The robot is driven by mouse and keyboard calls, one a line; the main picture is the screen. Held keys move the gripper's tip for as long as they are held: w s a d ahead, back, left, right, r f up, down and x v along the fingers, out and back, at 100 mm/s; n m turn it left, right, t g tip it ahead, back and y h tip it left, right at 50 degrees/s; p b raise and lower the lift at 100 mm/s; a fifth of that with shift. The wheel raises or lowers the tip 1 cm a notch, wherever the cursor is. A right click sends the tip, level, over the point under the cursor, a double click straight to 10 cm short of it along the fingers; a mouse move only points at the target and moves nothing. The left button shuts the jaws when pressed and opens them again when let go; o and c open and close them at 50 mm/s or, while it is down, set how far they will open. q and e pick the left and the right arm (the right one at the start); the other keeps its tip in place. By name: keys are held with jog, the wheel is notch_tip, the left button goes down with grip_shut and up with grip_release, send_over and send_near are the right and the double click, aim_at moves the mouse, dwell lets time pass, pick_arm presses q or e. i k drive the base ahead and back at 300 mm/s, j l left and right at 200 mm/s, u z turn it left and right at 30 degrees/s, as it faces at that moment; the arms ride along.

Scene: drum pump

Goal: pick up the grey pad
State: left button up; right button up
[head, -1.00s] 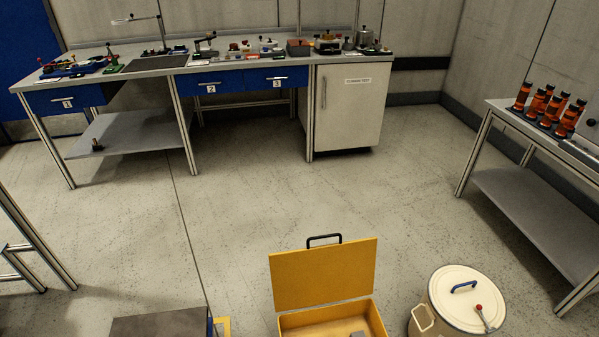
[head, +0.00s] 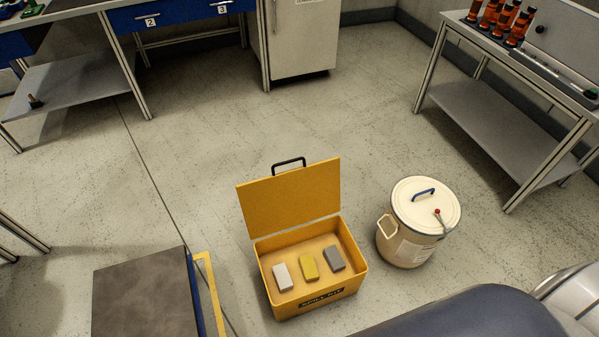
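The grey pad (head: 334,259) lies inside an open yellow spill kit box (head: 352,283) on the floor, at the right of a row of three pads. A yellow pad (head: 309,267) is in the middle and a white pad (head: 283,277) is at the left. The pads lie apart on the box floor. The box lid (head: 290,200) stands up at the back with a black handle. Neither of my grippers shows in the head view.
A cream lidded bin (head: 426,215) stands right of the box. A dark-topped platform (head: 147,295) with a yellow frame (head: 208,285) is at the left. A bench (head: 520,120) stands at the right, and a long workbench (head: 170,22) at the back. Open floor lies between.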

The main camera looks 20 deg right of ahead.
aim_at(332, 256)
jog(key=z, duration=1)
